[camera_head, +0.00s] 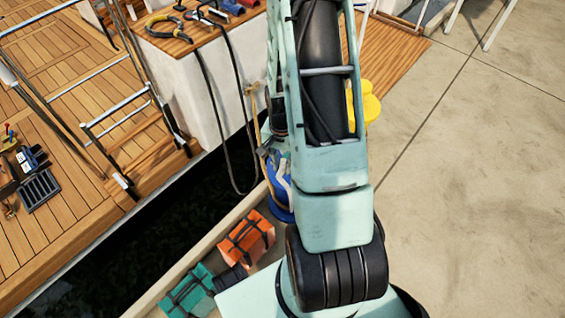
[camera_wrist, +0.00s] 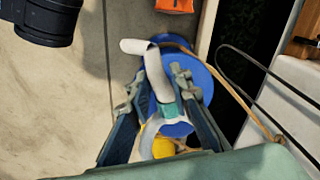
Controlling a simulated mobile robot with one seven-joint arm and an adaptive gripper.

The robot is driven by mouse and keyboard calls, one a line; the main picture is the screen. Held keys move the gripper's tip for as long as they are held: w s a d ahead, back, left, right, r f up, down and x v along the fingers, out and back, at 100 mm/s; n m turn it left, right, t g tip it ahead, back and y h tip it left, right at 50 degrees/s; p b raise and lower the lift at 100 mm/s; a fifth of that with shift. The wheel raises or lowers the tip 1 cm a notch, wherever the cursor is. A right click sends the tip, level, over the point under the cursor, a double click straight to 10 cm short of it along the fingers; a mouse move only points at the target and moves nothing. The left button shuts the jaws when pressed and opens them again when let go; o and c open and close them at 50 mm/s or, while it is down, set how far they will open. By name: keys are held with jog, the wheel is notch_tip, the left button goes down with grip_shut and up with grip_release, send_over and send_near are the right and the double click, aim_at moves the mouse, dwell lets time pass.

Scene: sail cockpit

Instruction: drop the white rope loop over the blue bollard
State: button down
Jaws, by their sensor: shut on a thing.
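The blue bollard (camera_wrist: 205,82) stands at the dock's edge in the wrist view, with a round blue top. In the head view the bollard (camera_head: 280,213) is partly hidden behind my arm. The white rope loop (camera_wrist: 157,72) is thick and pale with a green band. My gripper (camera_wrist: 160,78) is shut on the loop, and the loop lies across the bollard in the wrist view. I cannot tell whether the loop is around the bollard or only above it. In the head view a little of the white loop (camera_head: 282,176) shows against the blue.
A tan rope (camera_wrist: 235,92) runs beside the bollard. An orange bag (camera_head: 246,236) and a teal bag (camera_head: 187,292) lie near the dock edge. A yellow object (camera_head: 368,104) stands behind my arm. Dark water separates dock and boat. The concrete at right is clear.

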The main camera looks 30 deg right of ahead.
jog(key=shift+f+b, duration=3.4)
jog(key=shift+f, duration=4.05)
jog(key=c, duration=1.7)
grip_release()
jog(key=shift+r, duration=0.1)
notch_tip(320, 180, up, 12)
jog(key=shift+a+f, duration=0.1)
jog(key=shift+s, duration=0.1)
